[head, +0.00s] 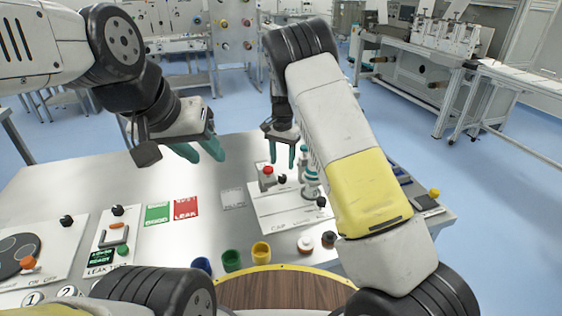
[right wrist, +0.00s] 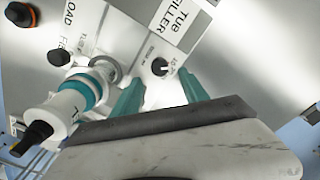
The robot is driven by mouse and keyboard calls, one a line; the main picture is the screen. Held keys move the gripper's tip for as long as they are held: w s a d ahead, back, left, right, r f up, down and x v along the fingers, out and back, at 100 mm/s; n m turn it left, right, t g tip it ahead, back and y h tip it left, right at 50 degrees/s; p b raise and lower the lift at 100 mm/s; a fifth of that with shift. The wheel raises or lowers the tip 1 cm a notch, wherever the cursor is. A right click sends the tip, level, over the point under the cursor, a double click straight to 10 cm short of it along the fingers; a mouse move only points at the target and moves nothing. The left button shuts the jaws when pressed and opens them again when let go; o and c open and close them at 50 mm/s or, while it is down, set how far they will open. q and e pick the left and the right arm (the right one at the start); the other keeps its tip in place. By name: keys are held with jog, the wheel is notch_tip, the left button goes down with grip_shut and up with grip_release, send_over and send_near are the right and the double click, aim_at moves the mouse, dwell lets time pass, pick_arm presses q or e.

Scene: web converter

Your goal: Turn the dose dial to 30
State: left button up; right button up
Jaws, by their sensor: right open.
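The dose dial appears to be the small black knob (right wrist: 160,67) with a white pointer and small printed marks, on the white filler panel (right wrist: 125,42). Its exact setting is too small to read. In the head view the same knob (head: 282,178) seems to sit just below my right gripper (head: 282,164). That gripper is open and points down, with the knob just beyond the gap between its teal fingertips in the right wrist view (right wrist: 162,88), not between them. My left gripper (head: 208,159) is open and empty over the left part of the table.
A white and teal nozzle unit (right wrist: 82,92) stands close beside the knob. Another black knob (right wrist: 60,57) and a red button (head: 268,170) are nearby. Blue, green and yellow cups (head: 232,260) stand at the table's front. The steel table's middle (head: 215,215) is mostly clear.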

aim_at(282, 176)
notch_tip(282, 176, down, 6)
jog(key=shift+f, duration=0.2)
jog(key=shift+c, duration=0.2)
grip_shut()
